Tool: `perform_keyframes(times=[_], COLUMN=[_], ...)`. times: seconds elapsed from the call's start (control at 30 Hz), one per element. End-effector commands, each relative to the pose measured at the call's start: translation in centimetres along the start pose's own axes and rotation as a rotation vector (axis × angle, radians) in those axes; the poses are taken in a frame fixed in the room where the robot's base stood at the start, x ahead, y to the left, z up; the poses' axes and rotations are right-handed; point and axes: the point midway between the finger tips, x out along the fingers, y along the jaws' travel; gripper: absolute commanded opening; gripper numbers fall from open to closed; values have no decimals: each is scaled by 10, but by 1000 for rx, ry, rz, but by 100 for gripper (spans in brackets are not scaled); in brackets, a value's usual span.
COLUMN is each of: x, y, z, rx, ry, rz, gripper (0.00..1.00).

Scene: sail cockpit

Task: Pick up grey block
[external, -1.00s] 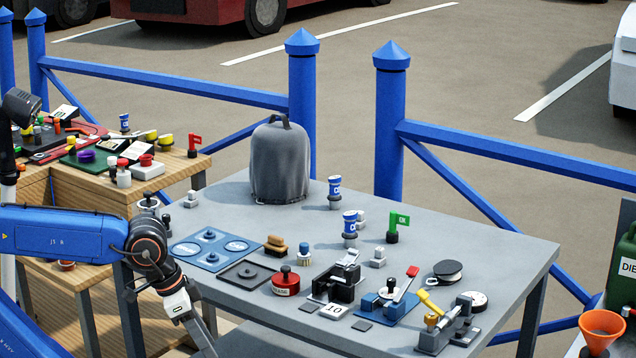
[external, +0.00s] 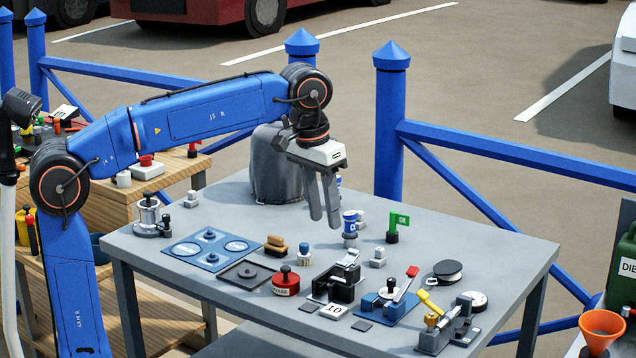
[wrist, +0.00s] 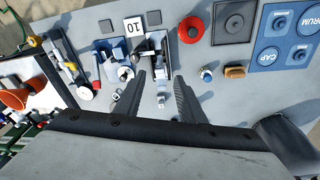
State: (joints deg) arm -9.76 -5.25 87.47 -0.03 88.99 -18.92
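Several small light grey blocks with knobs stand on the grey table; I cannot tell which one the task names. One (external: 378,260) is right of the black clamp and seems to show in the wrist view (wrist: 117,95). Another (external: 362,217) is behind the blue-and-white can, and a third (external: 190,201) is at the left back edge. My gripper (external: 324,221) hangs above the table, left of the can, fingers down. It is open and empty. In the wrist view its fingers (wrist: 158,76) stand apart on either side of the clamp's rear end.
A grey covered shape (external: 270,170) stands behind. Bare table lies left of my gripper.

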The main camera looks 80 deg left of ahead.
Motion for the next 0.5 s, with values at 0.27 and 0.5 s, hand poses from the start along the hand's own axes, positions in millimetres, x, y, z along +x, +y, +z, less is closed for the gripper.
perform_keyframes(times=[0.27,0.5], x=[-17,-21], y=[1,-4], z=[-83,-141], rx=[-125,-229], ry=[-59,-107], rz=[-29,-54], gripper=[36,36])
